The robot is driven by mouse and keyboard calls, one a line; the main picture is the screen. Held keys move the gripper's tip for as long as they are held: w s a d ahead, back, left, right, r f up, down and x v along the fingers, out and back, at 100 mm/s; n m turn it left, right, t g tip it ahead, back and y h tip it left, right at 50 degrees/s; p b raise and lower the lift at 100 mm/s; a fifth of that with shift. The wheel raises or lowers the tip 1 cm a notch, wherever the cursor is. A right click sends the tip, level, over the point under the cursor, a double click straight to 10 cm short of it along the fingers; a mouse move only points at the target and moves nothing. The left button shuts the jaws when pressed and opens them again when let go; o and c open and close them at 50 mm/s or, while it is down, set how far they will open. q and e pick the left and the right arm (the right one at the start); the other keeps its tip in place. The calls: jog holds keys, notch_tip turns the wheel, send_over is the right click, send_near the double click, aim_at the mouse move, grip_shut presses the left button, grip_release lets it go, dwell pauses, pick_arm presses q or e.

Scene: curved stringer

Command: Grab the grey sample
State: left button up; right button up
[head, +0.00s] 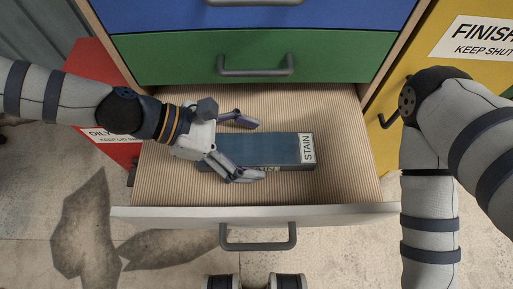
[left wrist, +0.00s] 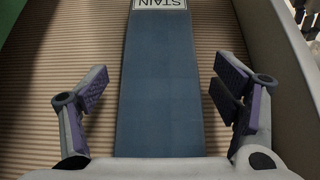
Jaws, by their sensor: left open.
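A long, flat blue-grey block with a white STAIN label (head: 284,148) lies in the open drawer, its labelled end to the right. I see no other sample in the drawer. It also shows in the left wrist view (left wrist: 160,85), running lengthwise between the fingers. My left gripper (head: 257,149) is open over the block's left part, one finger on the far side and one on the near side. In the left wrist view the fingers (left wrist: 163,88) stand apart from the block, with gaps on both sides. The block's left end is hidden by the gripper. My right gripper is out of view.
The open drawer (head: 350,150) has a ribbed tan floor and a pale front with a grey handle (head: 258,245). Shut green (head: 170,60) and blue (head: 150,15) drawers stand above. A red bin (head: 92,65) is left, a yellow cabinet (head: 420,60) right.

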pick_arm(q)
jog(key=c, duration=1.4)
jog(key=shift+c, duration=0.2)
jog(key=shift+r, duration=0.1)
